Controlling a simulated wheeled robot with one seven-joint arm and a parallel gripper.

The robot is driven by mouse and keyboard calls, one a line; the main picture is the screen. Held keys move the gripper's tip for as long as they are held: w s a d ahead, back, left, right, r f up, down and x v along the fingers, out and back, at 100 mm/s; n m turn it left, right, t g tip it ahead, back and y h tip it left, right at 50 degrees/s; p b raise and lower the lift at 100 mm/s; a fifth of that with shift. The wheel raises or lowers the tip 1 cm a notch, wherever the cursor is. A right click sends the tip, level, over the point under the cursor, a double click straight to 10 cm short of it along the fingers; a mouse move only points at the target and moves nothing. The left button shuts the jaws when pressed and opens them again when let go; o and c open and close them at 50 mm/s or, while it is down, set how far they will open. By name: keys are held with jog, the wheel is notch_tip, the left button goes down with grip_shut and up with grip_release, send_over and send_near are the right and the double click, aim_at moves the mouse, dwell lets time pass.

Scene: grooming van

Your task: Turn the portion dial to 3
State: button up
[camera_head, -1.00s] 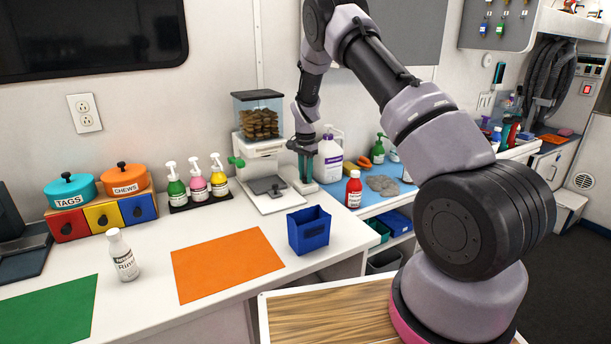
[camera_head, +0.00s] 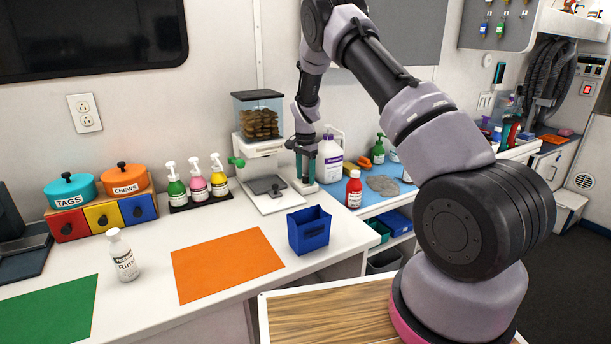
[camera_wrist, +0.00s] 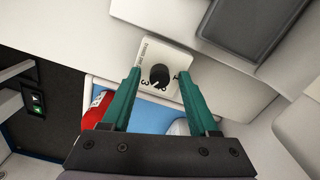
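The portion dial (camera_wrist: 159,74) is a round black knob on a white plate (camera_wrist: 150,52) with numbers 1, 2 and 3 printed around it. The picture is too small to tell which number the knob points at. My gripper (camera_wrist: 159,73) is open, its two teal fingers reaching on either side of the knob, with gaps visible between each finger and the knob. In the head view, my gripper (camera_head: 305,166) points down beside the white dispenser (camera_head: 263,148), which has a clear hopper of brown treats (camera_head: 258,122). The dial is hidden in the head view.
A white jug (camera_head: 330,160) and red bottle (camera_head: 354,190) stand close by my gripper on the blue mat (camera_head: 376,204). A dark tray (camera_head: 266,186) sits at the dispenser's front. A blue bin (camera_head: 309,231) and orange mat (camera_head: 226,264) lie nearer.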

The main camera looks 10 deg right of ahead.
notch_tip(320, 180, up, 11)
dwell(0.5)
jog(key=s+d+r+n+t+y, duration=0.1)
jog(key=s+d+r+t, duration=0.1)
jog(key=s+r, duration=0.75)
jog(key=s+d+r+n+t+y, duration=0.15)
jog(key=s+r, duration=0.45)
jog(key=r, duration=0.7)
jog(key=s+d+r+n+t, duration=0.1)
jog(key=s+r+n+t, duration=0.1)
jog(key=s, duration=1)
jog(key=s+d+r+n+t, duration=0.1)
jog(key=s+r+n, duration=0.1)
jog(key=s, duration=1.1)
jog(key=shift+d+r+t, duration=0.2)
jog(key=shift+r+t, duration=0.15)
